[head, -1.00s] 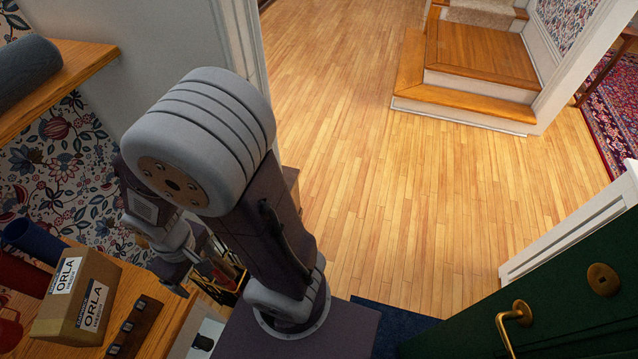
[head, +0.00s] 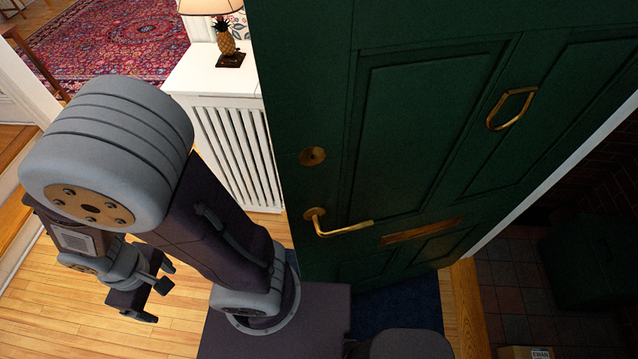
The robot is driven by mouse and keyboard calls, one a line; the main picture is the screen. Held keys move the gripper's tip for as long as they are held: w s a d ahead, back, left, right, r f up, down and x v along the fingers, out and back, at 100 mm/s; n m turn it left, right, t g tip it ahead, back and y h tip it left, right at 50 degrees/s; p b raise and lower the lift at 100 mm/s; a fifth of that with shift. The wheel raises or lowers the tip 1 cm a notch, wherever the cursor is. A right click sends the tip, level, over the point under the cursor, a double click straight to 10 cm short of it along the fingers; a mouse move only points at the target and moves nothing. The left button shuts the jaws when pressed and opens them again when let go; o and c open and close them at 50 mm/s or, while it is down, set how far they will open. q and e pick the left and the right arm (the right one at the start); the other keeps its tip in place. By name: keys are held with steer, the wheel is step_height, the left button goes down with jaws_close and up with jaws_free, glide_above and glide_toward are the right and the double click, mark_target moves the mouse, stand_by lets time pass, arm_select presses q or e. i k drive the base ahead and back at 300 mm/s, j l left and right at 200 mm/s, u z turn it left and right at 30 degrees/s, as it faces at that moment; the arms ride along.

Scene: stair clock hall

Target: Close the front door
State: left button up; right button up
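The front door (head: 430,120) is dark green and panelled, and it stands open into the hall in the head view. It carries a brass lever handle (head: 340,228), a round brass lock plate (head: 312,156), a brass knocker (head: 511,109) and a letter slot (head: 422,231). My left gripper (head: 150,303) is at the lower left, well to the left of the door and not touching it. Its fingers are apart with nothing visible between them. My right gripper is not in view.
A white radiator cover (head: 230,130) with a pineapple lamp (head: 226,38) stands left of the door. A blue mat (head: 405,305) lies at the door's foot. Right of the doorway are a tiled porch floor (head: 505,285) and a parcel (head: 525,352). Wood floor (head: 60,315) is clear at left.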

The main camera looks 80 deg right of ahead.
mark_target(392, 101)
steer(key=i+l+z, duration=0.15)
steer(key=i+z, duration=0.25)
steer(key=i+l+z, duration=0.1)
steer(key=i+z, duration=0.55)
steer(key=z, duration=0.2)
steer(key=i+j+z, duration=0.2)
steer(key=i+z, duration=0.2)
steer(key=i+l+u, duration=0.15)
steer(key=i, duration=0.15)
steer(key=i+l+u, duration=0.15)
steer(key=l+u, duration=0.2)
steer(key=u, duration=0.7)
steer(key=l+u, duration=0.25)
steer(key=u, duration=0.7)
steer(key=l+u, duration=0.15)
steer(key=u, duration=0.75)
steer(key=k+l+u, duration=0.1)
steer(key=u, duration=0.8)
steer(key=k+u, duration=0.2)
steer(key=u, duration=0.7)
steer(key=k+j+u, duration=0.1)
steer(key=u, duration=0.85)
steer(key=j+u, duration=0.2)
steer(key=u, duration=0.7)
steer(key=k+j+u, duration=0.1)
steer(key=j+u, duration=0.15)
steer(key=u, duration=0.65)
